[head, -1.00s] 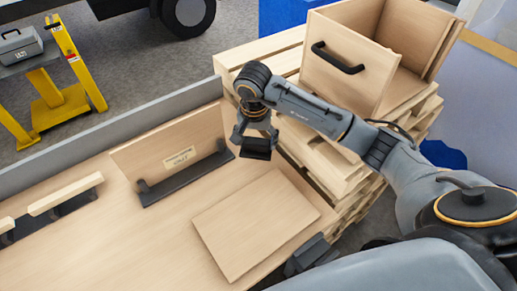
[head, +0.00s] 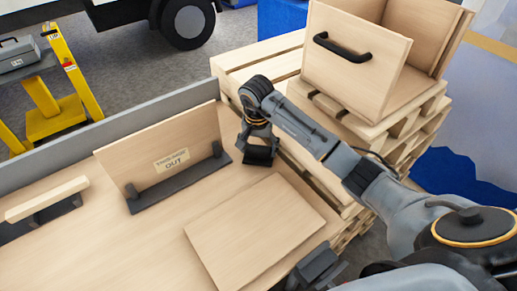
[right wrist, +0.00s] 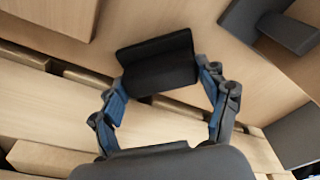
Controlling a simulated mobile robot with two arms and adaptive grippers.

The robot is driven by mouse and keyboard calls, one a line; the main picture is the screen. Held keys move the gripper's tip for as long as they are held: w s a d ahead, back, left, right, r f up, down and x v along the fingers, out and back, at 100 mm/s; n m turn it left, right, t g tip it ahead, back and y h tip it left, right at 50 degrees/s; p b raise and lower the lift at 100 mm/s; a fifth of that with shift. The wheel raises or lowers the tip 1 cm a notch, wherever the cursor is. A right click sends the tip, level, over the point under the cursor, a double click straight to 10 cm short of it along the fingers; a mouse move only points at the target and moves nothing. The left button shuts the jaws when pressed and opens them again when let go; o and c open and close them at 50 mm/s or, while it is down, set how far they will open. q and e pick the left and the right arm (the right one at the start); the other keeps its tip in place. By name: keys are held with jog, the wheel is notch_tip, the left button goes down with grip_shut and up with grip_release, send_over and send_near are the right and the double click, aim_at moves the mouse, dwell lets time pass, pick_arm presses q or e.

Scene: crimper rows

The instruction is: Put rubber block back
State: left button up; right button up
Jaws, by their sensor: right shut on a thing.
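A black rubber block (head: 260,155) is held in my right gripper (head: 257,142), above the table's right edge near the pallets. In the right wrist view the block (right wrist: 158,65) is a dark, angled piece between the two fingertips of my right gripper (right wrist: 160,80), which is shut on it. The block appears clear of the surfaces below, though its height is hard to judge. My left gripper is not in view.
An upright board (head: 160,150) marked "OUT" stands in a black holder (head: 180,187). A flat wooden board (head: 255,230) lies on the table. Pallets (head: 250,75) stand beyond, with a handled wooden box (head: 350,80) on top. A dark piece (head: 316,268) is at the table's front edge.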

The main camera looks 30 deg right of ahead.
aim_at(258, 151)
jog(key=shift+f, duration=0.2)
jog(key=o, duration=1.1)
jog(key=shift+r, duration=0.15)
jog(key=shift+r, duration=0.35)
jog(key=r+p, duration=0.2)
jog(key=r, duration=0.1)
jog(key=r+p, duration=0.3)
jog(key=r, duration=0.1)
jog(key=s+a+r+p, duration=0.1)
jog(key=r+p, duration=0.1)
jog(key=r, duration=0.2)
jog(key=shift+s+r+p, duration=0.1)
jog(key=shift+r+p, duration=0.1)
jog(key=shift+p, duration=0.1)
jog(key=shift+f, duration=0.1)
